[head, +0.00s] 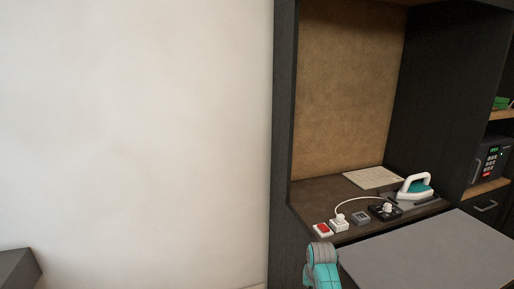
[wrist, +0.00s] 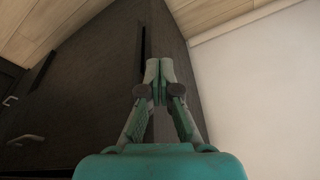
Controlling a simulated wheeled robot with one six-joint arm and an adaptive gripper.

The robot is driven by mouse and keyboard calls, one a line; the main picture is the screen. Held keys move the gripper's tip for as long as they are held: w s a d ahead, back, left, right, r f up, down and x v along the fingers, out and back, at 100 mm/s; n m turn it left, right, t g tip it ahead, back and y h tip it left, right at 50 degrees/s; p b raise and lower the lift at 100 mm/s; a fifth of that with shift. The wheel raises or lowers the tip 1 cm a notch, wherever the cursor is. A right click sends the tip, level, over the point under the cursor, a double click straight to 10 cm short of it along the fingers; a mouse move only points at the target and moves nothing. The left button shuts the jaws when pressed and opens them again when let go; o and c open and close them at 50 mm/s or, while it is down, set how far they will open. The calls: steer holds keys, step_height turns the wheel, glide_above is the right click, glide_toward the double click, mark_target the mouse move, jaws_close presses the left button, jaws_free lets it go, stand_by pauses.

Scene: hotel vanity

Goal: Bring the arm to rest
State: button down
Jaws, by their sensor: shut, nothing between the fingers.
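My gripper (wrist: 159,68) shows in the wrist view with its two teal-green fingers together at the tips and nothing between them. Behind it is the edge of a dark wood cabinet panel. In the head view part of my arm (head: 322,265), teal and grey, rises at the bottom edge, in front of the dark unit. The gripper itself cannot be made out in the head view.
A dark alcove's counter (head: 318,190) holds a red switch (head: 323,229), a white plug (head: 339,225), a grey box (head: 361,218), a black socket block (head: 379,212), a paper sheet (head: 372,177) and an iron (head: 416,188). A safe (head: 489,160) is right.

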steer(key=s+f+t, duration=0.2)
steer(key=s+f, duration=0.6)
steer(key=s, duration=0.3)
steer(key=s+f+t, duration=0.2)
steer(key=s+f, duration=0.7)
steer(key=s, duration=0.1)
steer(key=s+n+t, duration=0.1)
steer(key=s+t, duration=0.1)
steer(key=s, duration=0.9)
steer(key=s+r+t, duration=0.2)
steer(key=s+r, duration=0.3)
steer(key=s, duration=0.4)
steer(key=s+r+t, duration=0.1)
steer(key=s+r, duration=0.5)
steer(key=s, duration=0.3)
steer(key=s+r+t, duration=0.1)
steer(key=s+r, duration=0.4)
steer(key=r, duration=0.4)
steer(key=s+r+n+t, duration=0.1)
steer(key=s+r+t, duration=0.1)
steer(key=s+r, duration=0.4)
step_height(320, 180, up, 4)
steer(key=shift+s, duration=0.15)
